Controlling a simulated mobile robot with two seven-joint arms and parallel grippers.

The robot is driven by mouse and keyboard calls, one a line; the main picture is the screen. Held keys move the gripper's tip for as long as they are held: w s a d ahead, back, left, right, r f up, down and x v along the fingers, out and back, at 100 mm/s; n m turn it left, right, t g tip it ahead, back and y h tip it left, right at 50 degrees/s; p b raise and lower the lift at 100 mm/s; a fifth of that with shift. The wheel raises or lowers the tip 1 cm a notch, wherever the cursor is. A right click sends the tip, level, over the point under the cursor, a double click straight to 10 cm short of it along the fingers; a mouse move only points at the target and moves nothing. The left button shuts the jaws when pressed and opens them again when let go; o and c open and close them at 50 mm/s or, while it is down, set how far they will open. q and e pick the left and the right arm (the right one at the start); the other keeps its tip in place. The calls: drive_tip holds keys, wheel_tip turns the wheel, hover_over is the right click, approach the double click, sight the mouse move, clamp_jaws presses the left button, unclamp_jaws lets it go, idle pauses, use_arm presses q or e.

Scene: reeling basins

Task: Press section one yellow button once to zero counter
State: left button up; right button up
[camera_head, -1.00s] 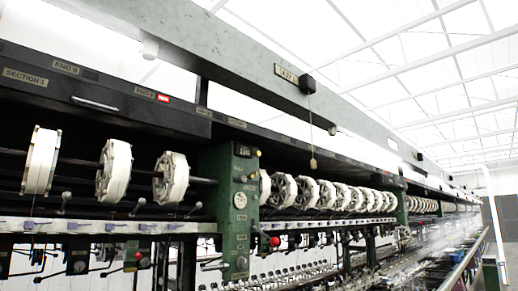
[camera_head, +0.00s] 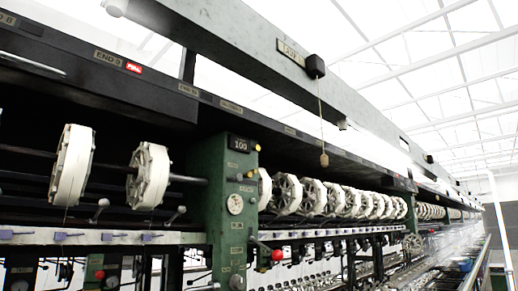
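A green machine post (camera_head: 212,205) stands left of centre. A dark counter (camera_head: 240,142) near its top appears to read 100. A small yellowish knob or button (camera_head: 250,175) sits below the counter on the post's right side; it is too small to tell its exact form. A round white dial (camera_head: 235,204) is lower on the post. Neither of my grippers is in view.
White reels (camera_head: 148,176) line both sides of the post. A red ball knob (camera_head: 277,255) sticks out at its lower right. A cord with a wooden pull (camera_head: 324,160) hangs from a box (camera_head: 315,66) on the overhead beam. An aisle runs along the far right.

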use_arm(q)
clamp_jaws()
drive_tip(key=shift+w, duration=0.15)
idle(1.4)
